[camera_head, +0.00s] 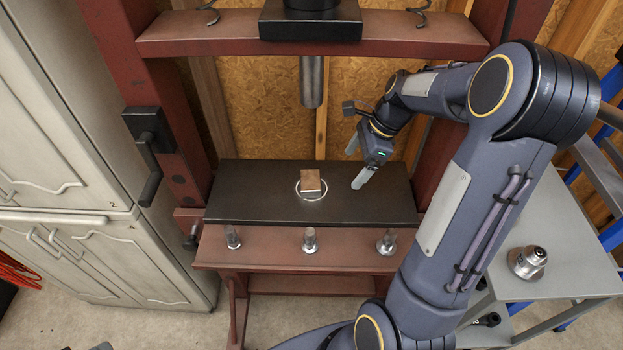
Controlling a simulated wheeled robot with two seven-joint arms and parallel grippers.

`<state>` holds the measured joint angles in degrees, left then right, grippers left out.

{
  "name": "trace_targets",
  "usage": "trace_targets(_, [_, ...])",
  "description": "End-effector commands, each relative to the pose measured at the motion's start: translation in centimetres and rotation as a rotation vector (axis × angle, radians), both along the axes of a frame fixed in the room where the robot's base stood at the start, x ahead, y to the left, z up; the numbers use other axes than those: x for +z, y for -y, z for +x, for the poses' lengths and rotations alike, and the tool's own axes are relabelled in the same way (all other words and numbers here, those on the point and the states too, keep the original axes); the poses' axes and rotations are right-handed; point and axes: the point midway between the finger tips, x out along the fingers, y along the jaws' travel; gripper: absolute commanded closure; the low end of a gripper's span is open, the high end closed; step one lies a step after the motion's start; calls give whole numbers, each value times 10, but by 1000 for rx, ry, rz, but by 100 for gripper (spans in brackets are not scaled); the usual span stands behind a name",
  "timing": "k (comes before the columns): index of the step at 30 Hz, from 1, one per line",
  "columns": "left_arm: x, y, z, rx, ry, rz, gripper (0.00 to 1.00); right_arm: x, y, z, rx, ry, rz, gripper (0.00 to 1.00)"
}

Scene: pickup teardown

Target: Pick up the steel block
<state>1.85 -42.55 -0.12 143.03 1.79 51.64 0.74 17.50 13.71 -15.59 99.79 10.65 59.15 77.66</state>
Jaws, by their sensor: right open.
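The steel block (310,180) is a small brownish cube. It sits inside a thin pale ring (299,194) on the black plate (245,205) of a red press. My right gripper (357,168) is open and empty above the plate, to the right of the block and apart from it. Its fingers point down and to the left. My left gripper is not in view.
The press ram (311,82) hangs above the block, between red posts. Several metal pins stand along the front red beam (270,246). A grey cart (575,262) at the right holds a metal part (527,262). White cabinets (60,130) stand left.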

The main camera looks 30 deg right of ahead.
Motion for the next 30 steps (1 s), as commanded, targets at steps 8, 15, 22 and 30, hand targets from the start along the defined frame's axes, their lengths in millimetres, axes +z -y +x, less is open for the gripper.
trace_targets(8, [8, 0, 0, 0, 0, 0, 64, 1, -50, 24, 5, -1, 1, 11])
trace_targets(15, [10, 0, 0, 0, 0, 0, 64, 0, -65, 32, 2, -1, 1, 11])
trace_targets(22, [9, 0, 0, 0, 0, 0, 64, -25, -83, 41, 1, -5, 1, 11])
trace_targets(30, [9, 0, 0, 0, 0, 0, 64, -46, -91, 46, -1, 0, 1, 11])
